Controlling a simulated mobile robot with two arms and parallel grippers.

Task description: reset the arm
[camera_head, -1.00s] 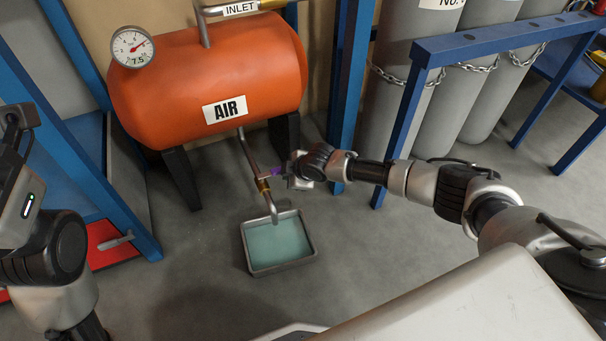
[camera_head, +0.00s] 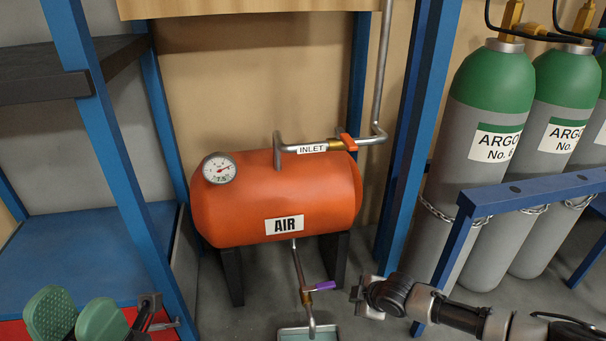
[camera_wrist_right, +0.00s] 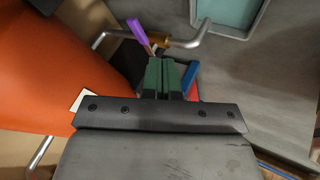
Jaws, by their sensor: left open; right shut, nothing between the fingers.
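My right gripper (camera_head: 366,298) is at the bottom of the head view, just right of the drain valve's purple handle (camera_head: 324,286) and apart from it. In the right wrist view its green fingers (camera_wrist_right: 170,78) are pressed together with nothing between them, and the purple handle (camera_wrist_right: 139,30) lies beyond them to the upper left. My left gripper (camera_head: 75,313) is at the lower left of the head view, its two green pads spread apart and empty. The rest of the left arm is out of view.
An orange air tank (camera_head: 275,200) with a gauge (camera_head: 219,169) stands in the middle. Its inlet pipe carries an orange handle (camera_head: 348,142). A tray (camera_head: 300,334) lies below the drain. Blue frame posts (camera_head: 115,170) flank the tank; argon cylinders (camera_head: 484,150) stand right.

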